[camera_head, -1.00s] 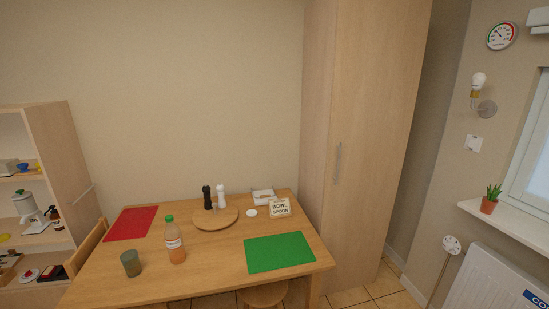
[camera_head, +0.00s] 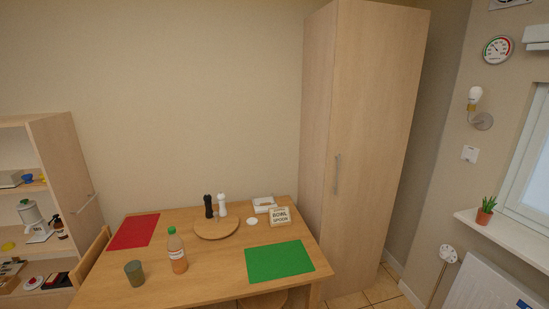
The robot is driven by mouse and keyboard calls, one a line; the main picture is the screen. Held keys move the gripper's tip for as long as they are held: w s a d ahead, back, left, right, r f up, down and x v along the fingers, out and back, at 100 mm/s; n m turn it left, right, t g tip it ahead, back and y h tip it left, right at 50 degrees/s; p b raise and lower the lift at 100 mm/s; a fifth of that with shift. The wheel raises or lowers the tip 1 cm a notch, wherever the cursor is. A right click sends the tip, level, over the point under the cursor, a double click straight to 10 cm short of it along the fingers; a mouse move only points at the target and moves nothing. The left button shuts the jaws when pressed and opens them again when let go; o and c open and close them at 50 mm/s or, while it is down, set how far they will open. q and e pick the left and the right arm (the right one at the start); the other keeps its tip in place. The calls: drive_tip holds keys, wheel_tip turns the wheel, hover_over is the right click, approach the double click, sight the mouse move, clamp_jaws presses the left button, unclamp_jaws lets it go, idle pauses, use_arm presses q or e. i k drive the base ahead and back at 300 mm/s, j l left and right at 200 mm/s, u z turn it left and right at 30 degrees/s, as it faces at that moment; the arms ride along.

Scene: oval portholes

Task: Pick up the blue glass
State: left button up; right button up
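A small grey-green glass (camera_head: 134,273) stands upright at the front left of the wooden table (camera_head: 215,262). It is the only drinking glass I can make out, and its colour looks more grey-green than clear blue. A bottle with a green cap (camera_head: 177,252) stands just to its right, apart from it. Neither of my grippers shows in the head view.
A tall cabinet (camera_head: 365,150) stands behind right.

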sight(136, 278)
drive_tip(key=u, duration=1.25)
drive_tip(key=i+j+z, duration=0.2)
drive_tip(key=i+l, duration=0.05)
